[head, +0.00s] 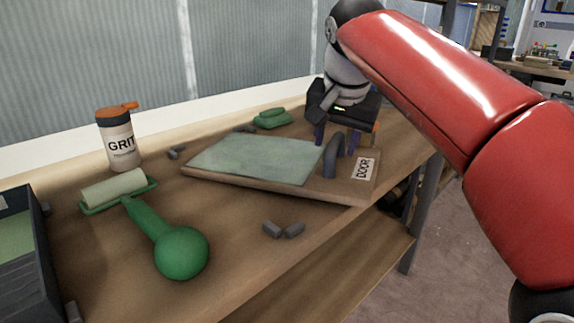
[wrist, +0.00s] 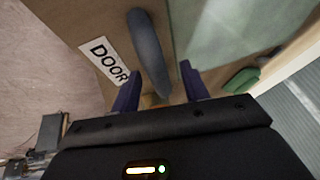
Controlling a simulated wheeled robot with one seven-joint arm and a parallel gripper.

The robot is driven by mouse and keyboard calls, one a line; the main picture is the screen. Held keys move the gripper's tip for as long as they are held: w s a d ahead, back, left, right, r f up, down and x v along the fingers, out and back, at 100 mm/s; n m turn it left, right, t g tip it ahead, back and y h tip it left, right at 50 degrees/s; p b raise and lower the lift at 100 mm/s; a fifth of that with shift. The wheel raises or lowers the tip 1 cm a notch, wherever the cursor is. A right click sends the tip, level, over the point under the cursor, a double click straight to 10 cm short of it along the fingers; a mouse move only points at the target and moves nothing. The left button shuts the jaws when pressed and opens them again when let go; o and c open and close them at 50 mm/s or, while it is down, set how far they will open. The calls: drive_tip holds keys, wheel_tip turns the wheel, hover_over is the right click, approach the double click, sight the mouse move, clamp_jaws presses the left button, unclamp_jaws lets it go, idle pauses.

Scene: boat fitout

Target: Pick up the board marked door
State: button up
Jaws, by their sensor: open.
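The board marked DOOR (head: 300,190) lies flat on the workbench in the head view, a wooden panel with a pale green sheet on most of its top. A white DOOR label (head: 363,168) and a grey arched handle (head: 331,156) are at its right end. My gripper (head: 334,138) is open at that end, by the far side of the handle. In the wrist view, the handle (wrist: 150,50) runs up from between my gripper's two purple fingers (wrist: 158,88), nearer the left one. I cannot tell whether a finger touches it. The label (wrist: 104,60) shows to the left.
A GRIT bottle (head: 120,140), a paint roller (head: 115,190) and a green round-ended tool (head: 180,252) stand or lie to the left. A dark tray (head: 30,270) is at far left.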

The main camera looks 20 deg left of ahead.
drive_tip(key=shift+w+f, duration=0.25)
drive_tip(key=shift+f, duration=0.3)
drive_tip(key=shift+c, duration=0.5)
clamp_jaws()
drive_tip(key=shift+r, duration=0.1)
idle(0.4)
